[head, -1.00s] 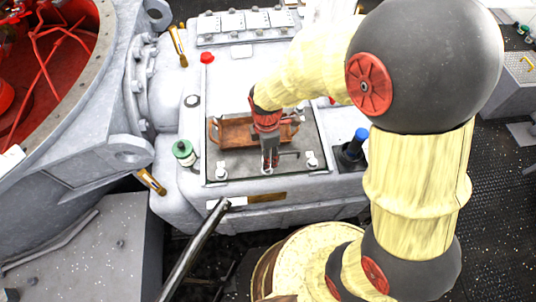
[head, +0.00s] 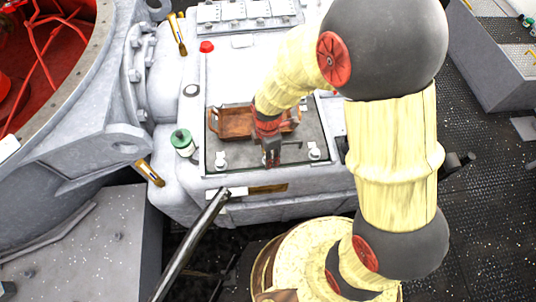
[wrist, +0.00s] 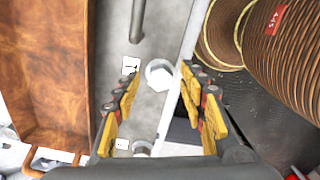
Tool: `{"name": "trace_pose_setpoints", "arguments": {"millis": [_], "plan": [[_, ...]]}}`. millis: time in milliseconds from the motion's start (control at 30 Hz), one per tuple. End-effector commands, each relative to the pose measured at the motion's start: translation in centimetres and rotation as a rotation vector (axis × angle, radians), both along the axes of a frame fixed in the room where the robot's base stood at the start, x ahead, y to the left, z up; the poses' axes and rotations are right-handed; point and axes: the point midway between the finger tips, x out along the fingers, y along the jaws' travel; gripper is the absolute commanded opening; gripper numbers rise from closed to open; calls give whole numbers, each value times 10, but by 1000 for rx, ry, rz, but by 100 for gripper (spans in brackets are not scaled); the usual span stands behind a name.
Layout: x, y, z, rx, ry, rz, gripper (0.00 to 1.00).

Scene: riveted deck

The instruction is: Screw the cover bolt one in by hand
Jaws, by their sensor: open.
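The dark grey cover plate (head: 240,166) lies on the pale housing. A pale hex-headed bolt (wrist: 159,74) stands at the plate's edge in the wrist view, just beyond and between my fingertips, with no visible contact. My gripper (head: 271,158) points down over the plate's front edge in the head view. Its yellow-padded fingers (wrist: 160,98) are apart and empty in the wrist view. Other bolts show at the plate's front left (head: 221,160) and front right (head: 314,154). How deep the bolt sits cannot be told.
A rusty brown tray (head: 234,122) rests on the plate, close beside my gripper; it fills the left of the wrist view (wrist: 45,70). A dark bar (head: 190,245) rises in front of the housing.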

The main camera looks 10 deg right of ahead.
Motion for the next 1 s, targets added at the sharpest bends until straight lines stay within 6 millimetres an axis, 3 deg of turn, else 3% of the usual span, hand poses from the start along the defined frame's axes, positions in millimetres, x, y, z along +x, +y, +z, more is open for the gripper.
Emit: {"name": "trace_pose_setpoints", "arguments": {"millis": [133,867,1000], "plan": [[0,0,0,0,0,0,41],[0,0,0,0,0,0,0],[0,0,0,0,0,-2,0]]}}
